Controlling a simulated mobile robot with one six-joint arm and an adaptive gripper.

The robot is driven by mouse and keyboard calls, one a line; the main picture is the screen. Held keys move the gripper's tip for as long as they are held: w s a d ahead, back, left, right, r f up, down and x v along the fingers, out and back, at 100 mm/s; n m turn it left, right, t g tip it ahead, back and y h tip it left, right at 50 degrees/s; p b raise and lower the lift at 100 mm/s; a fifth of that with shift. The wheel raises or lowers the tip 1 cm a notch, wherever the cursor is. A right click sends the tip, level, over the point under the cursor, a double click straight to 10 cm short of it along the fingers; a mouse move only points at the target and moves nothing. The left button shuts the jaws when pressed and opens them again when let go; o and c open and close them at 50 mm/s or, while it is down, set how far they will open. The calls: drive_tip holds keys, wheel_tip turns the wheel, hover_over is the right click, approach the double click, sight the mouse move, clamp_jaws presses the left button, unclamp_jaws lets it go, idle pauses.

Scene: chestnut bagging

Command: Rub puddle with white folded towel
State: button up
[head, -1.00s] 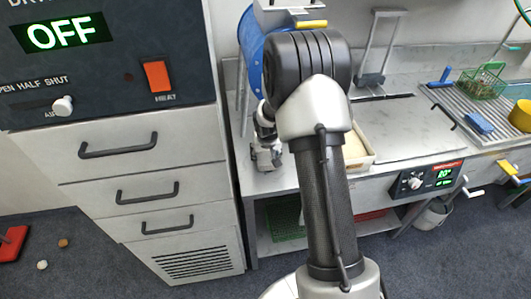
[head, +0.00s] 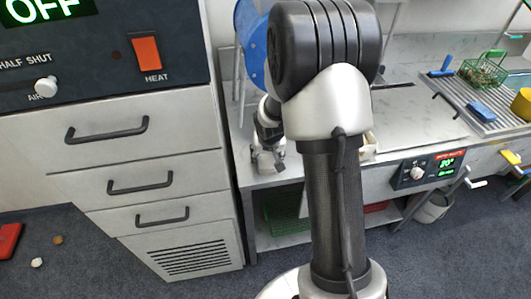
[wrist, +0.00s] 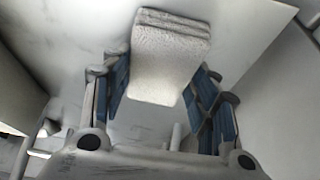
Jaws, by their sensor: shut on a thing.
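The white folded towel (wrist: 168,62) shows in the wrist view as a pale, textured, layered block. My gripper (wrist: 163,95) is shut on it, with a blue-padded finger on each side. In the head view my gripper (head: 268,160) is low beside the drawer cabinet, over the left end of the grey worktop (head: 420,130). My arm hides much of the worktop there, and I cannot make out the towel in that view. I cannot tell whether the towel touches the surface. No puddle can be made out in either view.
A drawer cabinet (head: 150,185) with an orange heat switch stands close on the left. A green basket (head: 482,73) and blue block (head: 481,109) lie on the ribbed drainer at right.

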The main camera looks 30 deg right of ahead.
drive_tip(key=shift+s+a+f+b, duration=0.2)
drive_tip(key=shift+s+b, duration=0.15)
drive_tip(key=shift+s, duration=0.3)
drive_tip(key=shift+s+r, duration=0.15)
drive_tip(key=shift+r, duration=0.05)
drive_tip(key=shift+w+d+p, duration=0.15)
drive_tip(key=shift+w+p, duration=0.2)
drive_tip(key=shift+w, duration=0.3)
drive_tip(key=shift+w+d+f+p, duration=0.1)
drive_tip(key=shift+w+d+p, duration=0.15)
drive_tip(key=shift+w, duration=0.7)
drive_tip(key=shift+w+d+f+p, duration=0.1)
drive_tip(key=shift+w+d+p, duration=0.2)
drive_tip(key=shift+w, duration=0.6)
drive_tip(key=shift+w+d+p, duration=0.25)
drive_tip(key=shift+w, duration=0.7)
drive_tip(key=shift+r+p, duration=1.95)
drive_tip(key=shift+r, duration=1.1)
